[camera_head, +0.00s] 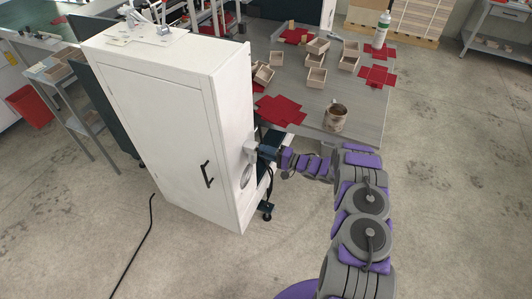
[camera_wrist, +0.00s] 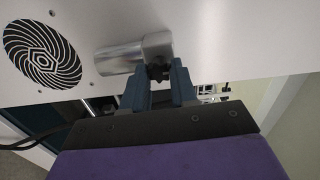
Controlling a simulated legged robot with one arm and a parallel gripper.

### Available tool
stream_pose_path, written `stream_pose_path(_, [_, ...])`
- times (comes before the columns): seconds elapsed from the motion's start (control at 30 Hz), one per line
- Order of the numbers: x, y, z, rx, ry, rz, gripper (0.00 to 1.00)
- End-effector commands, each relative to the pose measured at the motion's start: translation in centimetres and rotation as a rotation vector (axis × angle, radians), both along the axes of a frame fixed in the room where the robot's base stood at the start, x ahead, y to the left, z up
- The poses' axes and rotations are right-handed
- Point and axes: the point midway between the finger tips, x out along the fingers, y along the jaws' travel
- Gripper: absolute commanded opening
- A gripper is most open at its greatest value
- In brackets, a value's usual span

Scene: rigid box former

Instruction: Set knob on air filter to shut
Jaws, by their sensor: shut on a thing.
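The air filter, a silvery metal cylinder (camera_wrist: 118,60), sticks out from the white cabinet's side. My gripper (camera_wrist: 160,76) is shut on the knob, with one blue-grey finger on each side. The fingers partly cover the knob, and I cannot read its setting. In the head view my gripper (camera_head: 259,150) is against the right side of the cabinet (camera_head: 165,120); the knob is too small and hidden to make out there.
A round black vent (camera_wrist: 42,54) is left of the filter. A grey table (camera_head: 365,125) with small wooden boxes, red sheets, a metal mug (camera_head: 336,118) and a bottle (camera_head: 381,30) stands behind my arm. A dark cable (camera_head: 135,245) lies on the floor. Floor at right is clear.

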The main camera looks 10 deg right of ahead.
Motion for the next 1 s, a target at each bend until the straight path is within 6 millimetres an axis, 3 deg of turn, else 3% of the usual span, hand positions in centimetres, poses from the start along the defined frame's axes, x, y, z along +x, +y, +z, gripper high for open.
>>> stream_pose_path(0.63, [0.14,-0.30,-0.07,0.030,0.044,-0.009,0.00])
stream_pose_path(0.67, [0.14,-0.30,-0.07,0.030,0.044,-0.009,0.28])
stream_pose_path(0.9, [-0.08,-0.16,0.03,0.031,0.042,-0.005,0.51])
stream_pose_path(1.0, [-0.13,-0.13,0.06,0.031,0.042,-0.004,0.53])
